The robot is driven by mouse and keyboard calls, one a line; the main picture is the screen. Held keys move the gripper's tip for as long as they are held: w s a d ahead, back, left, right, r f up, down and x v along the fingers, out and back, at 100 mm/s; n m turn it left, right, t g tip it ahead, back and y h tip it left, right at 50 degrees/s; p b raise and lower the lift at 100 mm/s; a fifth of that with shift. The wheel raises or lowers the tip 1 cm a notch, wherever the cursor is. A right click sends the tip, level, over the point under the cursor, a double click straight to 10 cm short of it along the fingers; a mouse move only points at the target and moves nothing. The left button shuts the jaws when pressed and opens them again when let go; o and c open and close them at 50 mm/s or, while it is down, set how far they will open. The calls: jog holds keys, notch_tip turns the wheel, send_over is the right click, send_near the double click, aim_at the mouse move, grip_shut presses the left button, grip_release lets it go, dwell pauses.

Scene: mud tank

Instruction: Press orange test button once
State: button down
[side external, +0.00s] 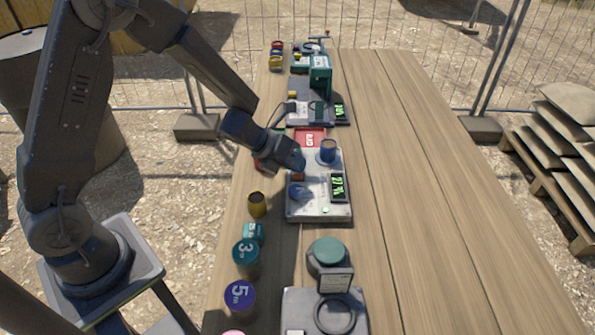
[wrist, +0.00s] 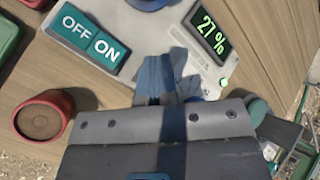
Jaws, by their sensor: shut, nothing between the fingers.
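The grey control panel (side external: 325,210) lies on the wooden table, with a green display (side external: 338,186) reading 27 %. The display also shows in the wrist view (wrist: 212,38). A small orange-brown patch (side external: 298,177), perhaps the orange button, shows just below my gripper (side external: 299,166) in the side view. I cannot tell whether they touch. No orange button shows in the wrist view, where my gripper's grey body covers the lower middle. My gripper is shut and empty, low over the panel's left part. A teal OFF/ON switch (wrist: 90,37) sits on the panel in the wrist view.
A blue cup-like part (side external: 328,150) and a blue knob (side external: 297,191) are on the panel. A red sign (side external: 310,138) lies behind it. A round-topped device (side external: 328,252) stands in front. The table's right side is clear.

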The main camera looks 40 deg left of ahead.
jog(key=shift+r, duration=0.95)
jog(key=shift+r, duration=2.5)
